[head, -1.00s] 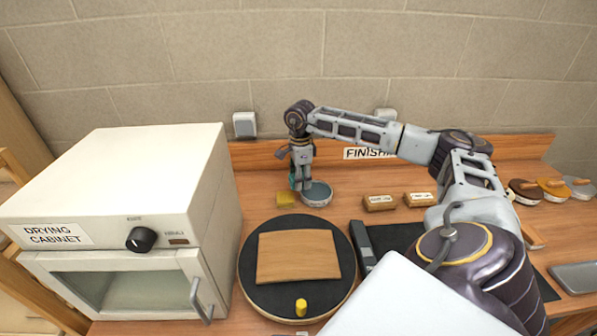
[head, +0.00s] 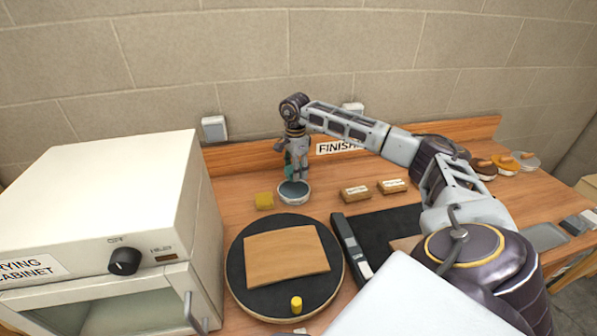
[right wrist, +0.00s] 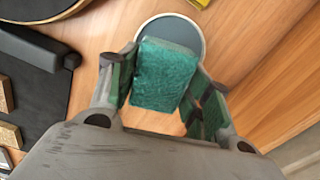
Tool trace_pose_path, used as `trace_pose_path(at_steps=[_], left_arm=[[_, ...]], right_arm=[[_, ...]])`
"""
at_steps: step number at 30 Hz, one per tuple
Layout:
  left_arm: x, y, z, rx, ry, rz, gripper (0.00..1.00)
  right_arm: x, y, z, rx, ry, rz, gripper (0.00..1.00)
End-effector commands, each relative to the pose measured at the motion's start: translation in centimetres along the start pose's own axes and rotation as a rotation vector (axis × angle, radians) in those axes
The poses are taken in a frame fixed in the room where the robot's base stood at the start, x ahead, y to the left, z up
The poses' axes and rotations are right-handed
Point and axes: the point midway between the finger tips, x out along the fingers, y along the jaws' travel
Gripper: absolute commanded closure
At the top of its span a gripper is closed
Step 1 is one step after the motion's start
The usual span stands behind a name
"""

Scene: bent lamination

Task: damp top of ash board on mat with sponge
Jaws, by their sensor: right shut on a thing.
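The ash board (head: 286,257), a slightly bent light-brown rectangle, lies on the round black mat (head: 240,280) in the head view. My right gripper (head: 297,176) is at the back of the bench, over a round grey dish (head: 294,198). It is shut on a green sponge (right wrist: 165,75), which fills the space between its fingers in the right wrist view. The sponge hangs over part of the dish, which also shows there (right wrist: 180,30); whether they touch is unclear. In the head view the sponge is partly hidden. My left gripper is not in view.
A drying cabinet (head: 110,215) stands left of the mat. A yellow block (head: 264,201) lies beside the dish, and a yellow peg (head: 296,304) is on the mat's front. Two labelled wooden blocks (head: 355,193) and a dark pad (head: 385,232) lie to the right.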

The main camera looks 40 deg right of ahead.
Motion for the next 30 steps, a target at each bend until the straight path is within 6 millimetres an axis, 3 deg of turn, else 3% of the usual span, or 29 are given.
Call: trace_pose_path(at_steps=[15,30], left_arm=[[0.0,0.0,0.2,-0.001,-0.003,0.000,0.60],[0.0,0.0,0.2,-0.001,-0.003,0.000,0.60]], right_arm=[[0.1,-1.7,0.5,-0.130,0.000,0.000,0.70],[0.1,-1.8,0.6,-0.179,0.001,0.000,0.70]])
